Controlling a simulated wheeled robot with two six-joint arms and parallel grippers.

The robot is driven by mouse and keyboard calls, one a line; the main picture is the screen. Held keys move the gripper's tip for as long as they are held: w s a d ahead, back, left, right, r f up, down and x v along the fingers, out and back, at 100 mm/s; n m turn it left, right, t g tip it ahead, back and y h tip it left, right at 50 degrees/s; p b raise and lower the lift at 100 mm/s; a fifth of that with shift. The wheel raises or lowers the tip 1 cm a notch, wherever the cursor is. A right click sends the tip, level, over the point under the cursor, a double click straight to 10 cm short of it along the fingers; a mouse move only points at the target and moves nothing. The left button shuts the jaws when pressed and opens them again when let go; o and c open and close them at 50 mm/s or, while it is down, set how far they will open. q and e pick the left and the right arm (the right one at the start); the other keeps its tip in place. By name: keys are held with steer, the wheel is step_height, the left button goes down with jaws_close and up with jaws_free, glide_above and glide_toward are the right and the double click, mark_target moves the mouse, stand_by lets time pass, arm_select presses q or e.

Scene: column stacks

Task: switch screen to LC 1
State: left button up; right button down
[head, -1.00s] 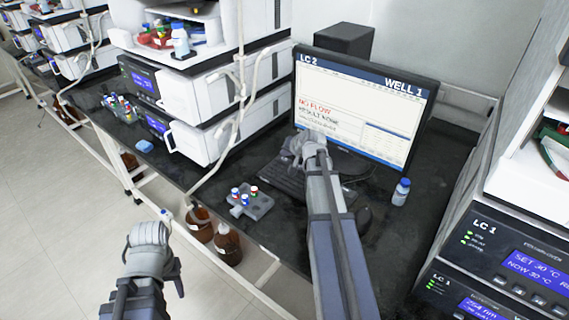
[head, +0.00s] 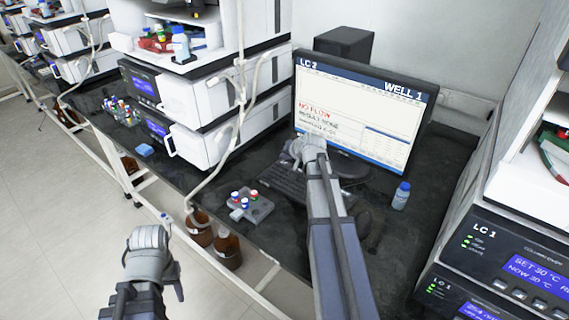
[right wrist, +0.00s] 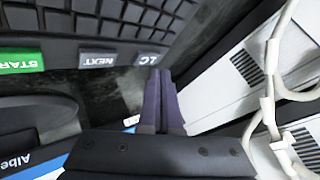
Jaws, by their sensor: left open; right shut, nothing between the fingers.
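The monitor (head: 350,95) on the black bench reads "LC 2" at top left and "WELL 1" at top right, with red "NO FLOW" text below. The dark keyboard (head: 281,183) lies in front of it. In the right wrist view, the grey LC key (right wrist: 149,59) is beside the NEXT key (right wrist: 98,59) and the green START key (right wrist: 20,61). My right gripper (right wrist: 159,72) is shut and empty, its tips close to the LC key; I cannot tell if they touch. In the head view it (head: 303,142) partly covers the keyboard. My left gripper (head: 149,234) is open over the floor.
A grey vial rack (head: 262,207) stands left of my right forearm. White instrument stacks (head: 205,100) flank the left; a stack labelled LC 1 (head: 484,229) is at right. Brown bottles (head: 228,250) are below the bench edge.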

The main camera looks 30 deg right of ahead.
mark_target(285, 165)
steer(key=shift+f, duration=0.1)
stand_by(0.8)
steer(key=shift+f+b, duration=0.35)
steer(key=shift+b, duration=0.05)
steer(key=shift+f+b, duration=0.4)
steer(key=shift+b, duration=0.05)
stand_by(0.5)
steer(key=shift+r, duration=0.15)
steer(key=shift+r+p, duration=0.7)
steer(key=shift+p, duration=0.2)
step_height(285, 165, up, 5)
steer(key=p, duration=0.5)
steer(key=shift+r, duration=0.1)
